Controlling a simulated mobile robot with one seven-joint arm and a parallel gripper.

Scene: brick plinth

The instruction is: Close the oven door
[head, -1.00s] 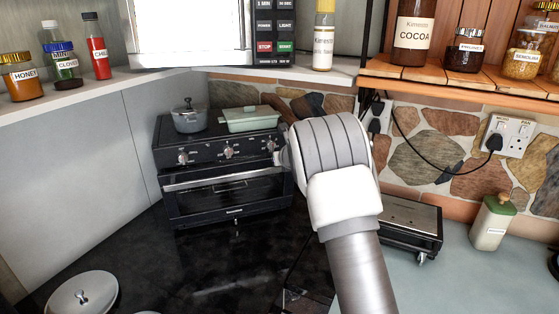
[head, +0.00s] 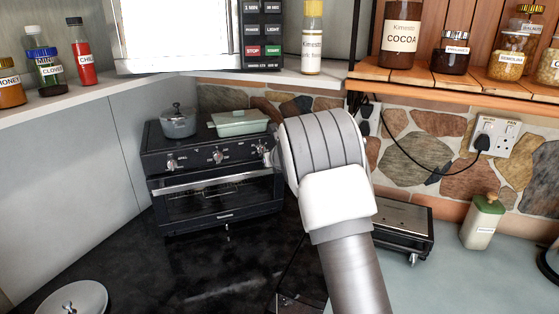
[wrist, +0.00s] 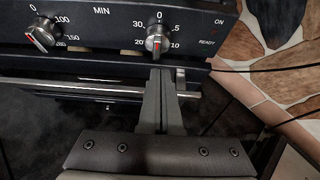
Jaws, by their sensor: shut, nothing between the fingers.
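The black oven (head: 150,160) stands in the back corner of the dark worktop in the head view. Its door (head: 220,203) has a dark glass pane and a long silver handle (head: 200,183). The door looks almost upright; I cannot tell exactly how far ajar it is. In the wrist view the handle (wrist: 85,87) runs below the control panel (wrist: 100,22). My gripper (wrist: 160,74) is shut and empty, with its tips just below the right-hand knob, by the handle's right end. Contact is unclear. In the head view my arm hides the gripper.
A grey pot (head: 178,123) and a pale green dish (head: 240,122) sit on the oven. A flat dark appliance (head: 405,228) and a green-capped bottle (head: 482,222) are at the right. A round lid (head: 75,298) lies front left. The worktop before the oven is clear.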

